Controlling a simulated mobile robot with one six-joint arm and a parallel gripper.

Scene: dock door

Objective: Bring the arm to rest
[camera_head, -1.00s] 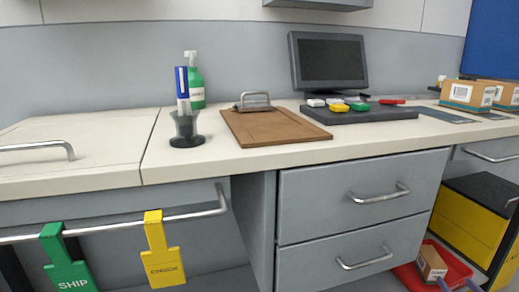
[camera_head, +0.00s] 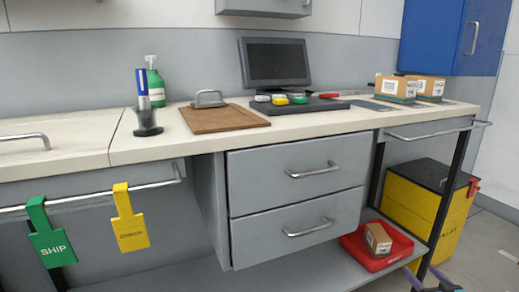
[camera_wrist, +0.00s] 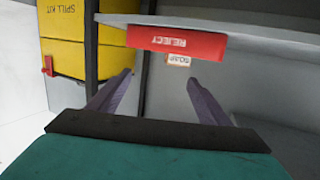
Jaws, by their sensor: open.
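My gripper (camera_wrist: 159,77) shows in the wrist view as two purple fingers spread apart with nothing between them. In the head view only its purple fingers (camera_head: 436,281) show, low at the right bottom edge, in front of the lower shelf. The rest of my arm is out of that picture. In the wrist view, which is upside down, the red REJECT bin (camera_wrist: 175,42) and a small cardboard box (camera_wrist: 179,60) lie beyond the fingertips, apart from them.
The red bin with its box (camera_head: 378,238) sits on the lower shelf (camera_head: 215,275). A yellow spill kit chest (camera_head: 415,205) stands right of it, by a dark bench leg (camera_head: 449,190). Drawers (camera_head: 295,172) fill the middle. Open floor (camera_head: 490,240) shows at far right.

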